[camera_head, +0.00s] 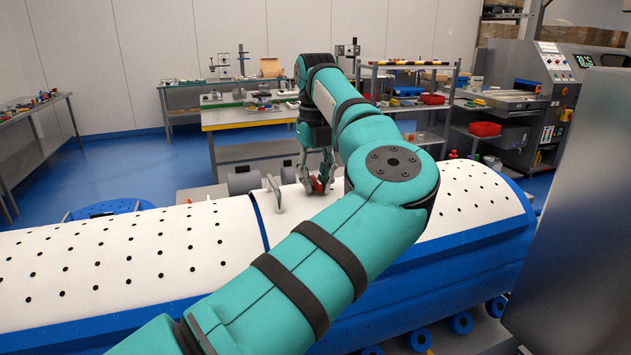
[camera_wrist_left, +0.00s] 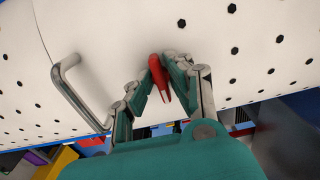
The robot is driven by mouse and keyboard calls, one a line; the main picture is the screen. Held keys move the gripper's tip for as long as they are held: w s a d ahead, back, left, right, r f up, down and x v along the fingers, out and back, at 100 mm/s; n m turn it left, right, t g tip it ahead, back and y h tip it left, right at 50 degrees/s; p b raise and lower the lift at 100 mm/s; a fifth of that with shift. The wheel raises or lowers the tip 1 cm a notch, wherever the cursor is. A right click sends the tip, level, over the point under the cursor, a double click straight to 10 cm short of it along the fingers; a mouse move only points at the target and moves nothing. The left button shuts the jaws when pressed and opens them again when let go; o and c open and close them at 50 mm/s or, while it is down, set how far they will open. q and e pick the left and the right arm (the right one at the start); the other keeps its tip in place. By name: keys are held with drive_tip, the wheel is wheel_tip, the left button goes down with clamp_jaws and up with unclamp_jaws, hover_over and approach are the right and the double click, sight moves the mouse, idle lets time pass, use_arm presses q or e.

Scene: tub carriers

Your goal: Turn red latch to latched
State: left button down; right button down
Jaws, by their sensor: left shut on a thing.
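The red latch (camera_head: 317,185) sits on top of the white perforated cover, right of a grey handle. In the left wrist view the red latch (camera_wrist_left: 159,78) shows as a small red lever between the fingers, its far end rounded. My left gripper (camera_head: 316,182) reaches down over the cover from above. In the left wrist view my left gripper (camera_wrist_left: 160,72) has its fingertips closed in on the latch. The fingers hide part of the latch and its base. My right gripper is not in view.
The grey handle (camera_head: 275,192) stands on the cover (camera_head: 150,245) just left of the latch. The cover lies on a blue body (camera_head: 460,265). Workbenches (camera_head: 255,115) stand behind. A large grey panel (camera_head: 580,220) blocks the right side.

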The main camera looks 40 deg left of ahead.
sight(317, 179)
use_arm(q)
drive_tip(key=shift+r, duration=0.1)
idle(0.3)
drive_tip(key=c, duration=1.2)
unclamp_jaws()
wheel_tip(317, 179, up, 12)
drive_tip(key=shift+f, duration=0.1)
